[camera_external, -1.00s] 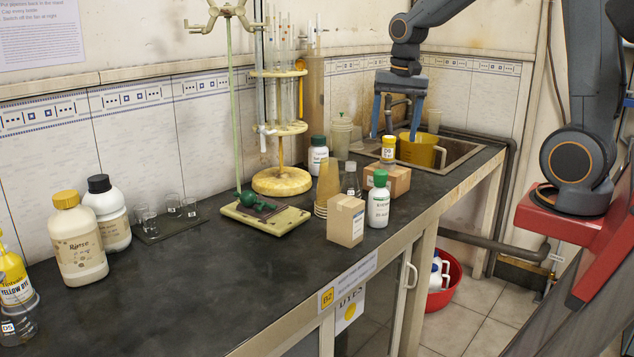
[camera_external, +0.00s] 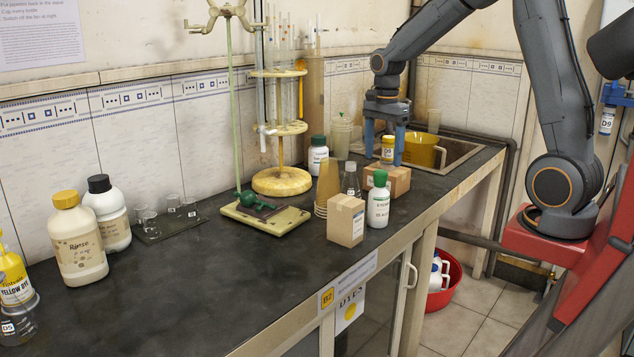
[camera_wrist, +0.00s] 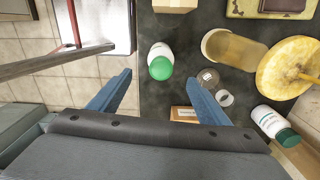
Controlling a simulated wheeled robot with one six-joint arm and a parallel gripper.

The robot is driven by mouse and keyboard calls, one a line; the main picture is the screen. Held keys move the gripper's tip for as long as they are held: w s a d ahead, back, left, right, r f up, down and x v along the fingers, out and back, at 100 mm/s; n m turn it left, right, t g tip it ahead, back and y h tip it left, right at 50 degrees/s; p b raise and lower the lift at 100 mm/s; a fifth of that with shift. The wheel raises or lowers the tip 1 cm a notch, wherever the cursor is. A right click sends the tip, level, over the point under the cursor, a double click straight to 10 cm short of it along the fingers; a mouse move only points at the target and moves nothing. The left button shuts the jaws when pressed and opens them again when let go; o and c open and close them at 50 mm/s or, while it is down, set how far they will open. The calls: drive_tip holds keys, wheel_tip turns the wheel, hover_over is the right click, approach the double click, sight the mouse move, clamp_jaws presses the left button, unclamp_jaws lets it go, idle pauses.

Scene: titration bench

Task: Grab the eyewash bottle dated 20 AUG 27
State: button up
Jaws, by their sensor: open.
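A white bottle with a bright green cap (camera_external: 379,200) stands upright near the bench's front edge. Its label seems to read eyewash, but the date is too small to read surely. In the wrist view this bottle (camera_wrist: 160,62) lies ahead, between the lines of my fingers. A second white bottle, with a dark green cap (camera_external: 318,155), stands farther back by the burette stand; in the wrist view it (camera_wrist: 273,122) is at the right, its label unreadable. My gripper (camera_external: 383,160) is open and empty, behind the bright-green-capped bottle as seen from outside, not touching it.
A small cardboard box (camera_external: 346,220) stands just left of the bright-green-capped bottle. A flask (camera_external: 350,180) and another box (camera_external: 399,182), with a yellow-capped jar (camera_external: 388,149), are close by. The burette stand (camera_external: 282,181) is at the back. The front middle bench (camera_external: 200,280) is clear.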

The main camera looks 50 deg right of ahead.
sight(382, 171)
wheel_tip(382, 171, down, 7)
drive_tip(key=shift+r, duration=0.15)
drive_tip(key=shift+w+a+f+p, duration=0.1)
drive_tip(key=shift+f+p, duration=0.6)
drive_tip(key=shift+f, duration=1.15)
drive_tip(key=shift+a+f+p, duration=0.1)
drive_tip(key=shift+f+p, duration=0.6)
drive_tip(key=shift+f, duration=1.15)
drive_tip(key=c, duration=1.4)
drive_tip(key=shift+c, duration=0.4)
